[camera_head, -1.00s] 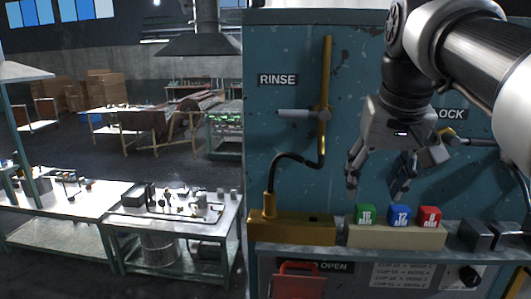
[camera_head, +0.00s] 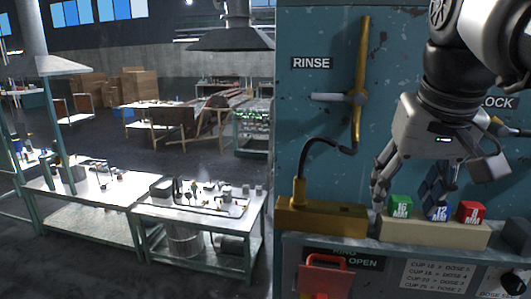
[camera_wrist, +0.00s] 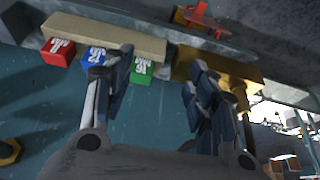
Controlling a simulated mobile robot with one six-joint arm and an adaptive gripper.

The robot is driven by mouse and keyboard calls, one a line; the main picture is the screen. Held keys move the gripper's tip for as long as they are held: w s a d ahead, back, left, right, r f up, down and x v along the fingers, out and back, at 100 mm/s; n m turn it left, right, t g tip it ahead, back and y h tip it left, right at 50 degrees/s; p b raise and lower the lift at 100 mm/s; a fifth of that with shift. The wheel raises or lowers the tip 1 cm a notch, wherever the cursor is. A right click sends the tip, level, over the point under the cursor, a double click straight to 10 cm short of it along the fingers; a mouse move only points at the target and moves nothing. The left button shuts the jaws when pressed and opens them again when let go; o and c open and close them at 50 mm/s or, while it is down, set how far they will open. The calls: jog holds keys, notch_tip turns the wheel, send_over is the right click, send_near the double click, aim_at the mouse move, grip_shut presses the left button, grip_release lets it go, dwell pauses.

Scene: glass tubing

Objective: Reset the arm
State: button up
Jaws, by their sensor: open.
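My gripper (camera_head: 408,185) hangs fingers down in front of the teal panel, just above the block holder. Its fingers are spread and nothing is between them. In the head view the left finger is left of the green block (camera_head: 401,207), and the right finger overlaps the top of the blue block (camera_head: 437,210). I cannot tell whether they touch. The red block (camera_head: 471,212) is at the right. The wrist view shows my open gripper (camera_wrist: 160,75) with the green block (camera_wrist: 142,71) beyond the gap between its fingers; a finger partly hides the blue block (camera_wrist: 95,57).
The blocks sit in a beige holder (camera_head: 415,231) on a shelf. A brass box (camera_head: 322,218) with a black hose stands left of it, below a brass pipe and lever (camera_head: 361,98) marked RINSE. A red handle (camera_head: 326,275) is below. Worktables (camera_head: 200,210) stand at the left.

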jog(key=s+a+f+n+b, duration=0.1)
jog(key=s+a+f+b, duration=0.2)
jog(key=f, duration=1)
jog(key=s+a+f+b, duration=0.3)
jog(key=s+f+b, duration=0.3)
jog(key=f, duration=0.8)
jog(key=s+a+f+n+y+b, duration=0.1)
jog(key=s+f+b, duration=0.4)
jog(key=f, duration=0.8)
jog(key=shift+a+f+n, duration=0.2)
jog(key=shift+a+n, duration=0.1)
jog(key=shift+a, duration=0.6)
